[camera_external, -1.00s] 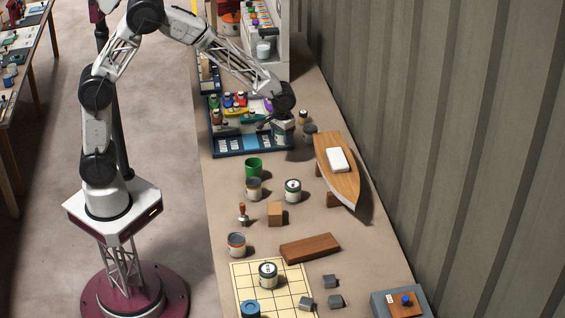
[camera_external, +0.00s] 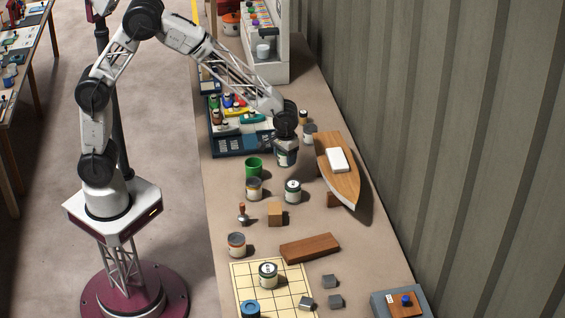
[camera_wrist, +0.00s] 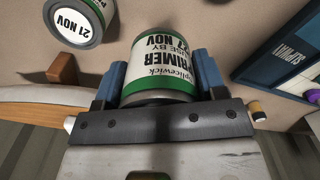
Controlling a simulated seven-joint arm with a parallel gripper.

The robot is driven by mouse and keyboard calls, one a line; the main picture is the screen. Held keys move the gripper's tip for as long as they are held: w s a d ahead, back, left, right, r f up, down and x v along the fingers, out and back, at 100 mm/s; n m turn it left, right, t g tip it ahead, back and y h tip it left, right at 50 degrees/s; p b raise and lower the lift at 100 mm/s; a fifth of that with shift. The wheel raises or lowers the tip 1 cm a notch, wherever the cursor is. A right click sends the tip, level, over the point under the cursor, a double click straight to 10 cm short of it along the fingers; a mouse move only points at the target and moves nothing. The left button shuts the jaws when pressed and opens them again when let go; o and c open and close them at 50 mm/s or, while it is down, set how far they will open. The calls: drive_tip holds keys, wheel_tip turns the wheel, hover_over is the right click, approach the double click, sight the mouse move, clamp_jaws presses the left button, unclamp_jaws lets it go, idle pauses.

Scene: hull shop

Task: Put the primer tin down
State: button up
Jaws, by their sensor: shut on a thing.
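The primer tin (camera_external: 287,157) is white with green bands and hangs in my gripper (camera_external: 286,146). In the wrist view the primer tin (camera_wrist: 163,62) shows a label reading "PRIMER" and "USE BY 27 NOV". The blue fingers of my gripper (camera_wrist: 160,88) are shut on its two sides. In the external view the tin is just in front of the blue tray, left of the boat hull and behind the green cup. I cannot tell how high it is above the bench.
The boat hull (camera_external: 338,177) stands to the right. The green cup (camera_external: 254,167) and several tins, one a white-and-green tin (camera_external: 293,190), stand in front. The blue tray (camera_external: 226,143) holds coloured items behind. A wooden block (camera_external: 310,248) and gridded board (camera_external: 241,287) lie further forward.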

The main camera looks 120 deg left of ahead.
drive_tip(key=w+d, duration=0.4)
drive_tip(key=d, duration=0.5)
drive_tip(key=w+d, duration=0.4)
drive_tip(key=d, duration=0.6)
drive_tip(key=w+d, duration=0.4)
drive_tip(key=d, duration=0.5)
drive_tip(key=shift+d+f+m, duration=0.3)
drive_tip(key=shift+d+f, duration=0.05)
drive_tip(key=shift+f, duration=0.05)
hover_over(310, 246)
drive_tip(key=shift+s+f, duration=0.1)
drive_tip(key=shift+f, duration=0.7)
drive_tip(key=shift+f, duration=1.75)
drive_tip(key=o, duration=1.1)
drive_tip(key=shift+f, duration=0.1)
